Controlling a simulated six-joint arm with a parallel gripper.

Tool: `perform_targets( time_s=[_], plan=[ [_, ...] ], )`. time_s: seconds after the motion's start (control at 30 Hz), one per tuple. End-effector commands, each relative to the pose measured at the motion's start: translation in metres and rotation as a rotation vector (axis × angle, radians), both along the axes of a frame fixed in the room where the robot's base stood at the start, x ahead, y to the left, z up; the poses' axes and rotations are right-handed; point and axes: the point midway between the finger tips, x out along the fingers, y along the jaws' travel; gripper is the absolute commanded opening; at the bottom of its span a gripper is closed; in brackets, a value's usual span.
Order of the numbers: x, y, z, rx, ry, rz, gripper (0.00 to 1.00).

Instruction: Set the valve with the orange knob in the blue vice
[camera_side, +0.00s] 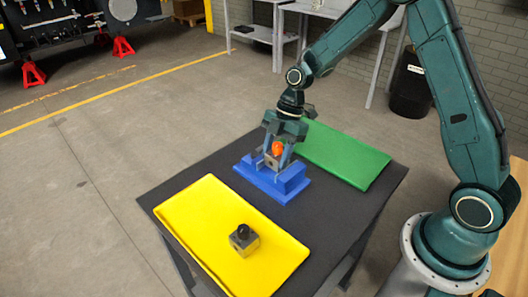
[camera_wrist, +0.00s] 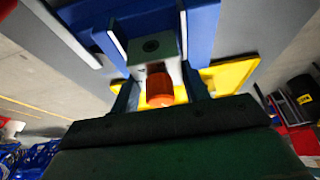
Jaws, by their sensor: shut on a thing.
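The valve with the orange knob (camera_side: 278,148) is between the fingers of my gripper (camera_side: 278,158), at the blue vice (camera_side: 291,183). My gripper is shut on the valve. In the wrist view the orange knob (camera_wrist: 159,90) faces the camera, with the grey valve body (camera_wrist: 152,48) beyond it between the fingers. The blue vice (camera_wrist: 202,28) shows on both sides of the valve body there. The valve appears upright at the vice's jaws. I cannot tell whether its underside rests in the vice.
A yellow tray (camera_side: 195,205) at the table's front left holds another valve with a black knob (camera_side: 243,237). A green tray (camera_side: 345,155), empty, lies behind the vice. The dark table top (camera_side: 330,208) is bare right of the vice.

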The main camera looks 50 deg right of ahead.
Motion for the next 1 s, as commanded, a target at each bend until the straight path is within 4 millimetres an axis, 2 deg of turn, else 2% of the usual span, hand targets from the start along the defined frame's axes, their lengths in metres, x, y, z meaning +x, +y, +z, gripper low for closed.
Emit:
perform_targets(
  time_s=[0.37, 0.4, 0.5, 1.0],
  plan=[
    [0.0002, 0.0001, -0.0028, 0.000, -0.001, 0.001, 0.13],
    [0.0003, 0.0001, -0.0030, 0.000, -0.001, 0.001, 0.49],
    [0.0002, 0.0001, -0.0030, 0.000, 0.000, 0.001, 0.69],
    [0.0003, -0.0026, 0.0025, 0.000, -0.001, -0.001, 0.71]
  ],
)
